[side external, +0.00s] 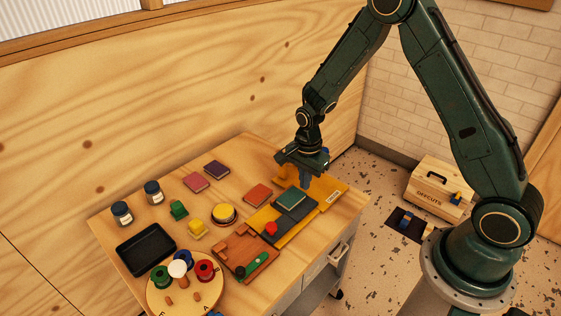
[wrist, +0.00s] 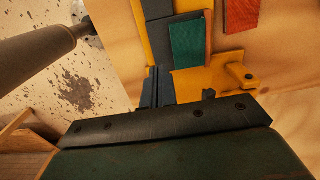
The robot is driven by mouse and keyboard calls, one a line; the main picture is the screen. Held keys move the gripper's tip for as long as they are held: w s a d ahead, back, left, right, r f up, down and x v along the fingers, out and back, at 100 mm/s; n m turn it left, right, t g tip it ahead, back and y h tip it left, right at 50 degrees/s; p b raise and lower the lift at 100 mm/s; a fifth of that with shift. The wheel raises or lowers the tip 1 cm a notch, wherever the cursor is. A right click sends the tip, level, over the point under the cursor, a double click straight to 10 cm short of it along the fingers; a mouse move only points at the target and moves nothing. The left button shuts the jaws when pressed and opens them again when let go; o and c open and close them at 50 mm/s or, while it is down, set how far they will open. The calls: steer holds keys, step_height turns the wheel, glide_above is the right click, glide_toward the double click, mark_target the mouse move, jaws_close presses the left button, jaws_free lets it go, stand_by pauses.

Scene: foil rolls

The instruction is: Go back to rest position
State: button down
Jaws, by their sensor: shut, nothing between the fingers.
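My gripper (side external: 305,184) points down over the far right part of the wooden table, beside the yellow tray. Its dark fingers are together with nothing between them. In the wrist view the fingers (wrist: 158,85) show as a narrow dark pair near the tray's yellow edge. I cannot tell whether the fingertips touch the surface below. The green foil roll (side external: 160,276), a blue roll (side external: 184,259) and the red roll (side external: 205,270) stand on the round wooden board (side external: 178,302) at the table's front left, well away from my gripper.
The yellow tray (side external: 333,196) holds dark panels and a green block (side external: 290,200). A wooden offcuts box (side external: 438,187) stands on the floor. The space above the table's left is clear.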

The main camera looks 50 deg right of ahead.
steer(key=s+a+r+n+t, duration=0.1)
steer(key=s+r+n, duration=0.3)
steer(key=r, duration=0.7)
steer(key=s+a+r+n+t, duration=0.15)
steer(key=s+r+n, duration=0.25)
steer(key=r, duration=0.6)
steer(key=s+r+n+t, duration=0.1)
steer(key=s+r+n, duration=0.3)
steer(key=s, duration=0.4)
steer(key=s+a+r+n+t, duration=0.1)
steer(key=s+r+n, duration=0.3)
steer(key=s, duration=0.4)
steer(key=shift+r+n+t, duration=0.35)
steer(key=shift+n+t, duration=0.2)
steer(key=shift+n, duration=0.35)
